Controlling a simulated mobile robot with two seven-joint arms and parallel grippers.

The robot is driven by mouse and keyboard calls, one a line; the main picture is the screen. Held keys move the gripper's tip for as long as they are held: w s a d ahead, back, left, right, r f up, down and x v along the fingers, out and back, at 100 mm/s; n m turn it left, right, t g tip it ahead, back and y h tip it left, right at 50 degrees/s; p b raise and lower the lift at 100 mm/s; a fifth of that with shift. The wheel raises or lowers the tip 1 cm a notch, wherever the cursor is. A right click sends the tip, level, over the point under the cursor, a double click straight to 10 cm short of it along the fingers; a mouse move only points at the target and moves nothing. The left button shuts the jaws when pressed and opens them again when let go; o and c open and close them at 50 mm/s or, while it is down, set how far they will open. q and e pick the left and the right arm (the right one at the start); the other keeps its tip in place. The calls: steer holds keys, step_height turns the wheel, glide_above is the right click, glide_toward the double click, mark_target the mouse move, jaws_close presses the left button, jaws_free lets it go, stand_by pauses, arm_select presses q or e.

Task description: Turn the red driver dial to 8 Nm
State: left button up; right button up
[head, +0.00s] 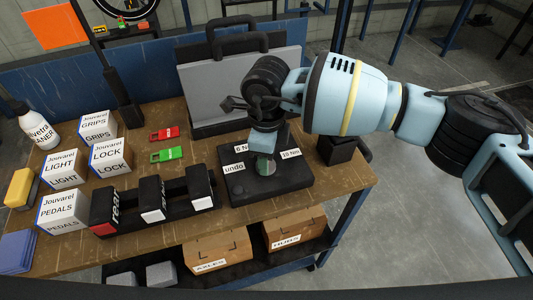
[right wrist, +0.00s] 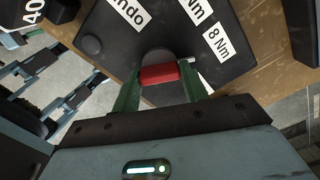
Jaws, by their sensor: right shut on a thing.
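The red driver dial (right wrist: 159,75) shows in the right wrist view as a red bar on a grey round base, on a black board (right wrist: 105,50). White labels around it read "undo" (right wrist: 128,13), a partly cut "Nm" (right wrist: 194,10) and "8 Nm" (right wrist: 217,42). I cannot tell which label the dial points at. My right gripper (head: 266,160) reaches down over the board in the head view and hides the dial there. Its green fingers are shut on the red bar, one at each end. My left gripper is out of view.
A black rack (head: 150,200) stands left of the board. A grey panelled case (head: 222,88) stands behind. Cardboard boxes (head: 217,248) sit on the lower shelf.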

steer(key=shift+n, duration=0.5)
steer(key=o, duration=1)
steer(key=shift+r, duration=3.95)
steer(key=shift+s+f, duration=0.1)
steer(key=shift+f, duration=0.05)
